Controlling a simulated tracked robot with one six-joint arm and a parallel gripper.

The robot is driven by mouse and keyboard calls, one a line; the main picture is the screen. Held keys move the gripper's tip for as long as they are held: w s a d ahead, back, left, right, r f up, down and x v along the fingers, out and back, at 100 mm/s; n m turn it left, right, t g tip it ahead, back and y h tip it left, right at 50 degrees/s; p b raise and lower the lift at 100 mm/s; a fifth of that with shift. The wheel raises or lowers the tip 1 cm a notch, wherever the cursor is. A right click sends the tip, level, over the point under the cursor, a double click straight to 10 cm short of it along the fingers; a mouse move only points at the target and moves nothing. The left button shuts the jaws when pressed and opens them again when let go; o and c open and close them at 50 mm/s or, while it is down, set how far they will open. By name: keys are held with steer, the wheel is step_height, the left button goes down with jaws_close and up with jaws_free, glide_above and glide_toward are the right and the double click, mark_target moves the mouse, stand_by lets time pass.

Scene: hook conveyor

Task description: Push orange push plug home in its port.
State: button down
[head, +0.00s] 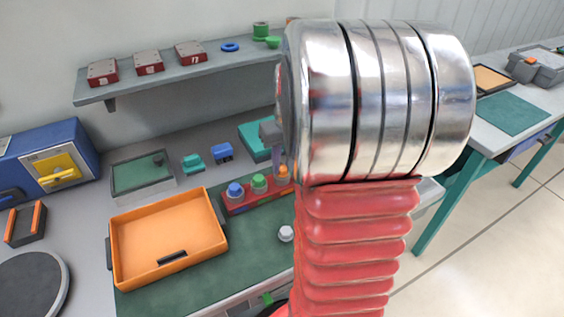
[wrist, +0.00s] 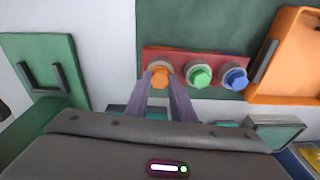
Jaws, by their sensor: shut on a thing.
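The orange push plug (head: 284,178) stands at the right end of a red port block (head: 240,209), beside a green plug (head: 259,182) and a blue plug (head: 235,189). In the wrist view the orange plug (wrist: 160,79) is at the left end of the block (wrist: 218,56), with the green plug (wrist: 200,77) and blue plug (wrist: 235,78) to its right. My gripper (wrist: 161,82) is shut on the orange plug, a finger on each side. How deep the plug sits is hidden. My arm covers part of the head view's right side.
An orange tray (head: 112,245) lies left of the block on a green mat (head: 250,248). A small white piece (head: 286,233) is in front of the block. Teal and blue items stand behind, below a shelf (head: 130,87) with red boxes.

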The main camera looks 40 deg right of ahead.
steer(key=c, duration=1.4)
jaws_free()
steer(key=shift+f, duration=0.1)
steer(key=shift+c, duration=0.2)
step_height(320, 180, up, 14)
steer(key=s, duration=0.1)
steer(key=shift+s+f, duration=0.2)
steer(key=shift+s, duration=0.1)
